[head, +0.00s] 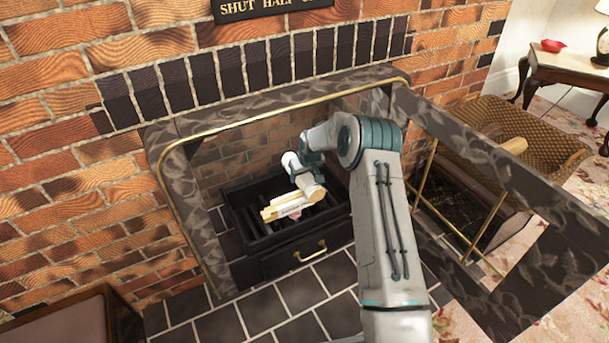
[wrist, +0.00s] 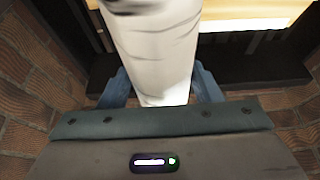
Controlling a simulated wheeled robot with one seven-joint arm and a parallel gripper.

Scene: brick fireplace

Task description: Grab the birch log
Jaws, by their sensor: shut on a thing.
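The birch log (wrist: 158,45) shows in the wrist view as a white, round-sided piece. It runs up from between the fingers to the top edge. My gripper (wrist: 162,88) is shut on it, with one blue-grey finger on each side of its lower end. The log's far end is out of that view. In the head view my arm reaches into the fireplace over the dark grate (head: 262,238). There I cannot clearly tell the gripper and the held log from the pale shapes around them.
Pale split wood (head: 282,212) lies at the grate, and some shows in the wrist view (wrist: 250,14). A brass-edged dark surround (head: 185,210) frames the opening. A wicker basket (head: 555,150) with a pale log (head: 514,146) stands at right. Dark tiles (head: 275,312) in front are clear.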

